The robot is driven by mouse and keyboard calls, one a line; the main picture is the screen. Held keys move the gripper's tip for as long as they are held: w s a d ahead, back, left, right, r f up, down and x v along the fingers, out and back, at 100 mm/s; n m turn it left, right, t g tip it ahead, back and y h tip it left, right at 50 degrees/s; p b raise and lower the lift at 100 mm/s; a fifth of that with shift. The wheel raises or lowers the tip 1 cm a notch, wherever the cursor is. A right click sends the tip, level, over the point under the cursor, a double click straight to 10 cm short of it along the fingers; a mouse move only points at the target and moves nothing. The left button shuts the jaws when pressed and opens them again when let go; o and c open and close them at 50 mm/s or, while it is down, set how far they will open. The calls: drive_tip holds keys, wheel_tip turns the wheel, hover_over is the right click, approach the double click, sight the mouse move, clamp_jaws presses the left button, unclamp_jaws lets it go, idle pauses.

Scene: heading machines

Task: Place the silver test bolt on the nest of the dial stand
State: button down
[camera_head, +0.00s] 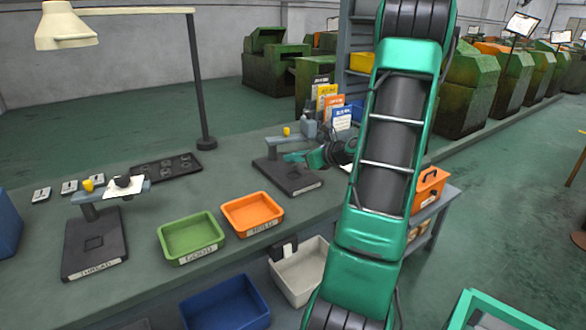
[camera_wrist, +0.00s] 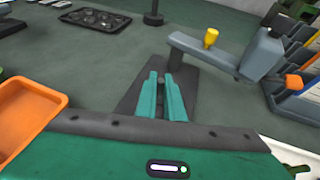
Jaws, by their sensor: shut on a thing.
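My gripper (camera_wrist: 162,95) is shut in the wrist view, with a small grey piece, the silver test bolt (camera_wrist: 161,81), just showing between its fingertips. The dial stand (camera_wrist: 185,84) has a dark base under and beyond the fingers. Its grey arm, yellow knob and grey block rise to the right. In the head view the right-hand dial stand (camera_head: 286,181) stands on the bench, and my gripper (camera_head: 300,158) is over the far right part of its base. The nest is hidden by the fingers, and I cannot tell whether the bolt touches it. The bolt cannot be made out in the head view.
A second dial stand (camera_head: 94,246) is at the left. A green tray (camera_head: 190,239) and an orange tray (camera_head: 252,214) sit at the bench's front. A dark tray (camera_head: 167,166) and a lamp (camera_head: 205,140) stand behind. Upright binders (camera_head: 328,98) are close beyond my gripper.

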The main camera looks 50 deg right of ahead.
sight(294, 165)
drive_tip(key=shift+f, duration=1.85)
drive_tip(key=shift+f, duration=0.15)
drive_tip(key=c, duration=1.9)
unclamp_jaws()
drive_tip(key=shift+o, duration=0.2)
drive_tip(key=shift+s+r, duration=0.15)
drive_tip(key=shift+r, duration=0.05)
drive_tip(key=v, duration=1.1)
drive_tip(key=shift+s+r, duration=0.2)
drive_tip(key=shift+s, duration=0.15)
